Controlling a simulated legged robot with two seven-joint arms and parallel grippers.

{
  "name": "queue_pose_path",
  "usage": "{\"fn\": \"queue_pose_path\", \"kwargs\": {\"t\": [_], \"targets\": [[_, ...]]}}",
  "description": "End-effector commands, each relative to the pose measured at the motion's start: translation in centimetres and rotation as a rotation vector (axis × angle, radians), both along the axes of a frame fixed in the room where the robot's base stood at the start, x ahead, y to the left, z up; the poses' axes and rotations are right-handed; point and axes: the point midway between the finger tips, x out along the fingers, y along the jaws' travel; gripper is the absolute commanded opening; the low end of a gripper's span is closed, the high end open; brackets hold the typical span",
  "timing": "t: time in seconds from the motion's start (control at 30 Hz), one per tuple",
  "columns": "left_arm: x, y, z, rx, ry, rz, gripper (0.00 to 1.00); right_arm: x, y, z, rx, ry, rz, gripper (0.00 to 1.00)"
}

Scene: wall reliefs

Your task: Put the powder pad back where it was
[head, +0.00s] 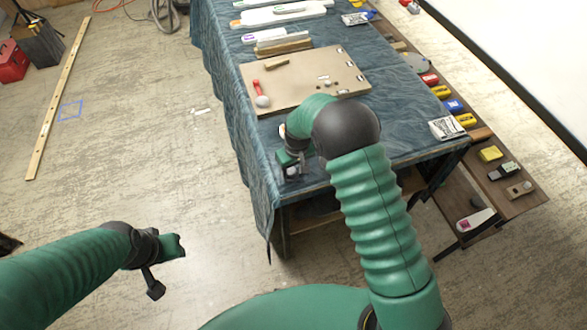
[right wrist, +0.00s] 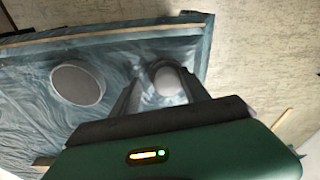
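A pale rounded object (right wrist: 168,80), possibly the powder pad, lies between the fingers of my right gripper (right wrist: 160,78) in the right wrist view. The fingers stand apart, with a visible gap on the left of it, so I see no firm grip. In the head view my right gripper (head: 292,168) is low over the table's near left corner, partly hidden by my arm. A flat grey disc (right wrist: 78,83) lies on the cloth beside the gripper. My left gripper (head: 165,268) is open and empty above the floor at the lower left.
A blue cloth covers the table (head: 225,75). A tan board (head: 310,95) with a red-handled tool (head: 258,90) and small pieces lies beyond my right gripper. A wooden side shelf (head: 470,150) on the right holds erasers and boxes. The floor left of the table is mostly clear.

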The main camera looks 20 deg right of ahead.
Motion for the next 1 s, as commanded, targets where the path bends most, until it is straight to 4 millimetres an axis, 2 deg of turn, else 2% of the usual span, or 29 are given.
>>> {"fn": "queue_pose_path", "kwargs": {"t": [0.17,0.23,0.5,0.63,0.77,0.87,0.97,1.0], "targets": [[0.0,0.0,0.1,0.0,0.0,0.0,0.36,-0.1,0.1,0.5,0.001,0.001,0.001,0.56],[0.0,0.0,0.0,0.0,0.0,0.0,0.36,-0.1,0.1,1.5,0.001,-0.002,0.001,0.56],[0.0,0.0,-0.2,0.0,0.0,0.0,0.36,-0.9,-0.1,8.4,0.002,-0.005,0.0,0.56],[0.0,0.0,-0.2,0.0,0.0,0.0,0.36,-1.3,-0.2,10.9,0.0,-0.002,0.001,0.56],[0.0,0.0,-0.2,0.0,0.0,0.0,0.36,-1.7,-0.3,12.1,0.002,-0.002,-0.004,0.56],[0.0,0.0,-0.2,0.0,0.0,0.0,0.36,-4.2,-1.0,13.1,0.005,-0.014,-0.037,0.56],[0.0,0.0,-0.2,0.0,0.0,0.0,0.36,-9.3,-1.9,14.0,0.012,-0.045,-0.094,0.56],[0.0,0.0,-0.2,0.0,0.0,0.0,0.36,-11.7,-2.2,14.2,0.013,-0.059,-0.116,0.56]]}}
